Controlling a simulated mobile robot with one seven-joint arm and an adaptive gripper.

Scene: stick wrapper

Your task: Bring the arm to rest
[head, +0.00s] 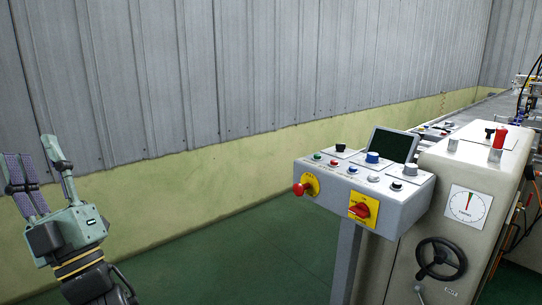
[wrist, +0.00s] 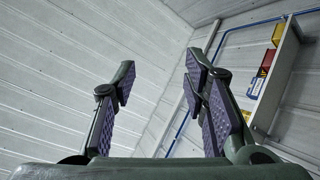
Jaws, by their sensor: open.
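My gripper (head: 38,160) is at the lower left of the head view, raised and pointing up, in front of the wall. Its green fingers with purple pads stand apart, with nothing between them. The wrist view also shows my gripper (wrist: 157,95) open and empty, with the grey wall panels behind the fingers. It touches nothing in either view.
A control panel (head: 408,207) with buttons, a red knob and a small screen stands at the right, beside a grey machine (head: 450,240) with a handwheel and dial. Green floor (head: 240,265) lies open between. A wall shelf (wrist: 277,80) holds coloured boxes.

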